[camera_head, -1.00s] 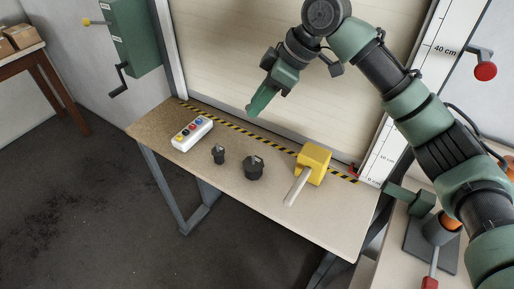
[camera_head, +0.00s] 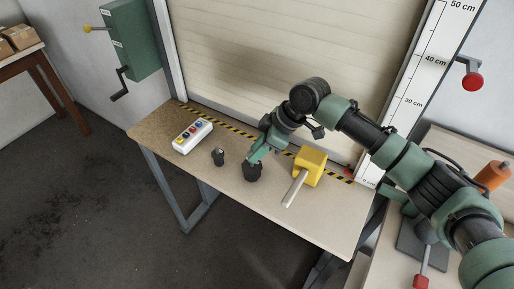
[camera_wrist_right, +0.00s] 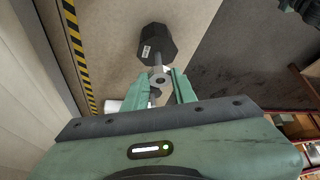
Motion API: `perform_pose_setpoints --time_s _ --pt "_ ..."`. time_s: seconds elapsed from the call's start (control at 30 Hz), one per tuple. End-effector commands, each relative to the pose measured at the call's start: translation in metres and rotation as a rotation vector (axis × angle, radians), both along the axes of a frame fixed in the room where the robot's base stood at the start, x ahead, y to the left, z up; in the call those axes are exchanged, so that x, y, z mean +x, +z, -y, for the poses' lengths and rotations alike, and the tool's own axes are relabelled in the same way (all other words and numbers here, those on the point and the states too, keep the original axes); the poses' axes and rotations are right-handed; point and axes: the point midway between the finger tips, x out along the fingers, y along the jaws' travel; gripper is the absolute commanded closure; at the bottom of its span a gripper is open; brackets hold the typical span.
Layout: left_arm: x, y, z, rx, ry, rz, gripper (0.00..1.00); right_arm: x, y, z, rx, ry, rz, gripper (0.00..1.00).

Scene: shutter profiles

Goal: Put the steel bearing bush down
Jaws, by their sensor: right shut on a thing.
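My right gripper (camera_head: 254,160) reaches down over the bench, just above or at the larger black octagonal block (camera_head: 252,173). In the wrist view its fingers (camera_wrist_right: 161,84) are shut on a small light-grey ring with a dark hole, the steel bearing bush (camera_wrist_right: 160,76). The bush appears beside the octagonal block (camera_wrist_right: 157,43); I cannot tell whether they touch. The bush is too small to make out in the head view. A smaller black post (camera_head: 218,157) stands left of the octagonal block. My left gripper is not in view.
A white button box (camera_head: 192,135) lies on the left of the bench (camera_head: 222,210). A yellow block with a pale bar (camera_head: 310,165) stands close to the right of my gripper. The shutter (camera_head: 260,60) rises behind. The bench's front strip is clear.

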Motion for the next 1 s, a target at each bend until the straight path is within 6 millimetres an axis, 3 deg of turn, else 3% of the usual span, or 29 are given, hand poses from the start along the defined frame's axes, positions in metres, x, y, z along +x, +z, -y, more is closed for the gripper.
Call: perform_pose_setpoints --time_s 0.63,0.67,0.73,1.0 --pt "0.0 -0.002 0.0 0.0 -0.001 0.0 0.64 0.0 -0.011 0.0 0.0 0.0 0.001 1.0" --pt "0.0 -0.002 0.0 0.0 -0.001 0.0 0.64 0.0 -0.011 0.0 0.0 0.0 0.001 0.68" --pt "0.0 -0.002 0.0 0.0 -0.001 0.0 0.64 0.0 -0.011 0.0 0.0 0.0 0.001 0.52" --pt "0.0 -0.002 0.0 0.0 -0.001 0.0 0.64 0.0 -0.011 0.0 0.0 0.0 0.001 0.52"
